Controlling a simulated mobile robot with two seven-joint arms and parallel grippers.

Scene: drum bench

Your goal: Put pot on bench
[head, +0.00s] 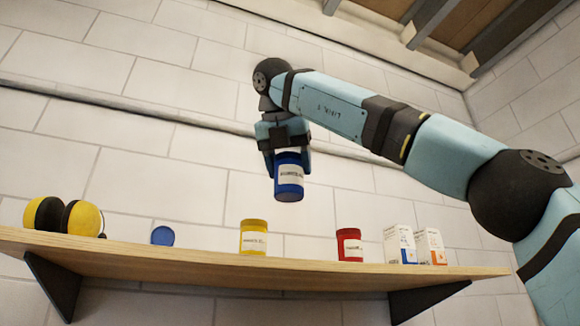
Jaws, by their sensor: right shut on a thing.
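My right gripper (287,150) comes in from the right and points down. It is shut on a blue pot (289,187) with a pale label. The pot hangs nearly upright, slightly tilted, in the air above a wooden board, apart from it. The gripper's fingers cover the top of the pot. No bench surface apart from this board shows in the head view. My left gripper is not in view.
The wooden board (200,264) is a wall shelf on dark brackets, seen from below. It bears yellow-black earmuffs (84,217), a blue round thing (162,235), a yellow pot (253,237), a red pot (349,245) and two white cartons (400,244).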

